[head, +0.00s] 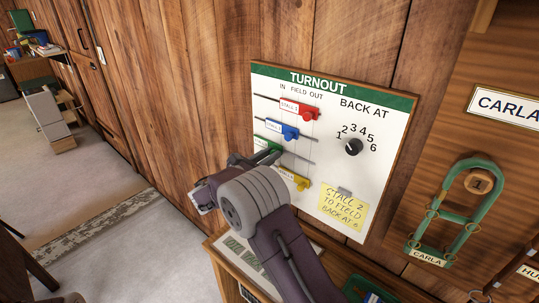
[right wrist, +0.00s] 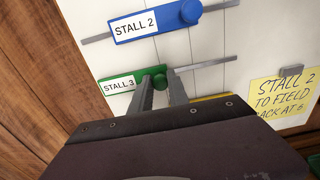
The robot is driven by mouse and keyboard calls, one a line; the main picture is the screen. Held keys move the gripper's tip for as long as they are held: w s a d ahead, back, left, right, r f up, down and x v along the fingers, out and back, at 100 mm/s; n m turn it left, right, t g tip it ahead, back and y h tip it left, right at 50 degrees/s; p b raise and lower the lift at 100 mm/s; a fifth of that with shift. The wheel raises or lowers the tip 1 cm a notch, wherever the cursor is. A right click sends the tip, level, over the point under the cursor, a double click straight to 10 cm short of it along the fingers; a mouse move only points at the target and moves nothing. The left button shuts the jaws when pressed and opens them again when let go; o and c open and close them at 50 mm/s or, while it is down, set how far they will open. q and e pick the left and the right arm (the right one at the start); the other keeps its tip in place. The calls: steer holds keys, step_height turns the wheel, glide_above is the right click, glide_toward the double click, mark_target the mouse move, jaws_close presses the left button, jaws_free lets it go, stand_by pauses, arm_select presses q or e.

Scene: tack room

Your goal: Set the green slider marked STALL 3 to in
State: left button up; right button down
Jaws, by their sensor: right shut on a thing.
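The green slider marked STALL 3 (right wrist: 137,79) sits at the left part of its grey rail on the white TURNOUT board (head: 394,112). Its rail runs bare to the right of the knob. In the head view the green slider (head: 262,144) shows only partly behind my right gripper (head: 243,161). In the right wrist view my right gripper (right wrist: 163,88) is shut on the round green knob, one finger on each side. The slider is at the left, IN side; the exact match to the IN mark is hidden. My left gripper is not in view.
The red slider (head: 290,106) and the blue STALL 2 slider (head: 274,127) are above, a yellow slider (head: 302,184) below. A black dial (head: 354,147) and a yellow note (head: 342,208) are to the right. A wooden cabinet (head: 217,246) stands under the board.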

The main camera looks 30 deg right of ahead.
steer(key=shift+w+a+r, duration=0.1)
steer(key=shift+r, duration=0.05)
steer(key=c, duration=1.3)
jaws_free()
steer(key=shift+w, duration=0.15)
steer(key=v, duration=0.9)
steer(key=shift+a, duration=0.1)
